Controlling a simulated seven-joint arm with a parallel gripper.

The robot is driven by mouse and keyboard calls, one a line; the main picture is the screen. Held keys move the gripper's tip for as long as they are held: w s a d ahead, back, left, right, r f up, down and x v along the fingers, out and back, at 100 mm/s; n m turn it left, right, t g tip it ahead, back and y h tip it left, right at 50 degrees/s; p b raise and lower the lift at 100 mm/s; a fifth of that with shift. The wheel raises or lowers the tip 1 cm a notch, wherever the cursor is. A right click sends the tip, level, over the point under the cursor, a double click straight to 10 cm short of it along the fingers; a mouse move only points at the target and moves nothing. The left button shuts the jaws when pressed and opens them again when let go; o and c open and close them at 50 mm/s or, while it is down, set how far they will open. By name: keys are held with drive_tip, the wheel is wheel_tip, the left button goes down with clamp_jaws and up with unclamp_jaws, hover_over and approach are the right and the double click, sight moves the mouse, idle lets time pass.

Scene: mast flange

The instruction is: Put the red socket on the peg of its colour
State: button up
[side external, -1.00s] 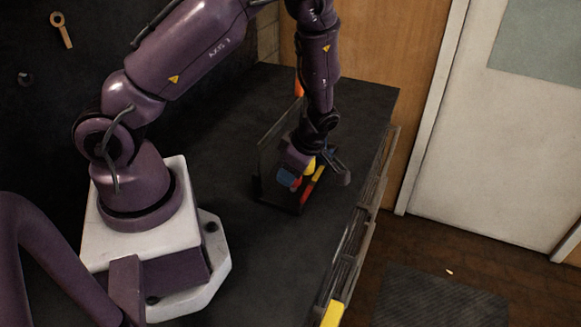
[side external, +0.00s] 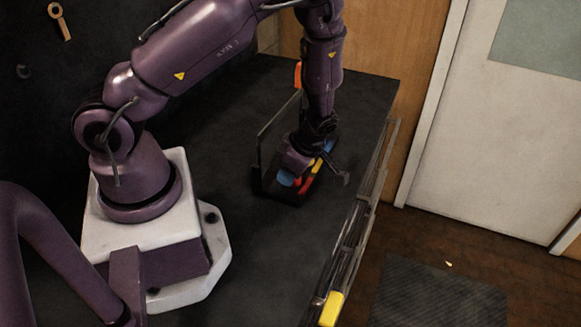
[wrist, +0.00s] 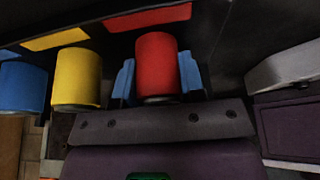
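The red socket (wrist: 157,62) is in the wrist view, standing in a dark rack with a silver end showing at its near side. The blue fingertips of my gripper (wrist: 157,82) lie on its left and right sides, very close to it. I cannot tell whether they press on it. In the side external view my gripper (side external: 311,165) is low over the rack and hides much of it. A yellow socket (wrist: 77,78) and a blue socket (wrist: 22,86) stand in a row to the left of the red one. No peg can be made out clearly.
Red (wrist: 148,18), yellow (wrist: 55,39) and blue strips lie behind the sockets. A thin upright frame (side external: 262,147) stands beside the rack. The dark bench top (side external: 240,235) is clear in front. A rail with a yellow end (side external: 331,309) runs along its right edge.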

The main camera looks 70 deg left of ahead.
drive_tip(key=o, duration=0.5)
drive_tip(key=v, duration=1.3)
